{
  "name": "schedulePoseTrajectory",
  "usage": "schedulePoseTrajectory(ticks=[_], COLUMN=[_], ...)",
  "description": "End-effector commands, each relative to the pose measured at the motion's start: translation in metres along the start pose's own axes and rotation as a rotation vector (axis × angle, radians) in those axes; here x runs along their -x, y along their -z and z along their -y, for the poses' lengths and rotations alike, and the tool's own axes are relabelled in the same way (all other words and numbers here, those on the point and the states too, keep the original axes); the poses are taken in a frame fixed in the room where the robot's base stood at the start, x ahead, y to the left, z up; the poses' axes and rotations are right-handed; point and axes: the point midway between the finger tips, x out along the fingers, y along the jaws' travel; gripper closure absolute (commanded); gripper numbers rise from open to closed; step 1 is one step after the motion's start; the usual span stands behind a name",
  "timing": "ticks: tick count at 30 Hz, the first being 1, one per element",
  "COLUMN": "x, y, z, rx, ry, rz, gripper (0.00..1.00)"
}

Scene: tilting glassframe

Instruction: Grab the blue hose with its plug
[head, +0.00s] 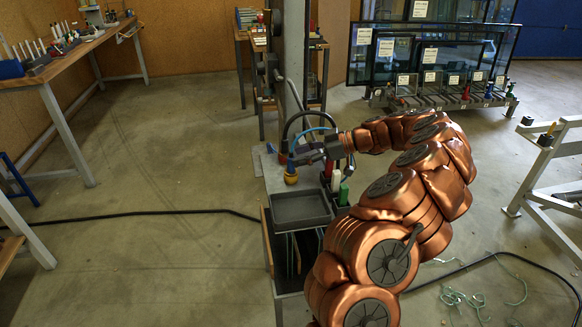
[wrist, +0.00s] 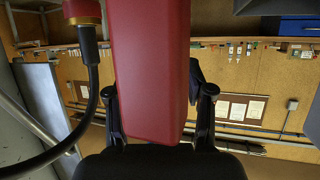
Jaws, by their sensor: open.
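The blue hose (head: 310,131) arcs over the workstation in the head view, just above my gripper (head: 306,155). Its left end comes down near a small dark-blue and yellow fitting (head: 291,177); I cannot tell whether that is its plug. My gripper is open, its tip close to this fitting, and contact cannot be judged. In the wrist view the black fingers of my gripper (wrist: 160,105) are spread apart. A large red block-like part (wrist: 152,70) fills the space in front of and between them. The blue hose cannot be made out there.
A thicker black hose (head: 286,130) arcs beside the blue one; a black hose (wrist: 93,85) with a red and brass fitting (wrist: 82,12) shows in the wrist view. A green-topped bottle (head: 343,193) and a grey tray (head: 300,207) are close. A post stands behind.

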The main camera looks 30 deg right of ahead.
Motion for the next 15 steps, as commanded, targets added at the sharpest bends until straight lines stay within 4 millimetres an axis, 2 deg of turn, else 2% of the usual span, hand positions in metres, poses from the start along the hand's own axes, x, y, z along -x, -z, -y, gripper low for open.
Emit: schedulePoseTrajectory(ticks=[4,12,15], x=[-0.018,-0.022,-0.022], y=[0.0,-0.001,-0.001], z=[0.001,0.0,0.0], rx=[-0.002,-0.001,-0.001], ry=[0.002,-0.001,-0.001], rz=[0.001,0.001,0.001], gripper=[0.47,0.47,0.57])
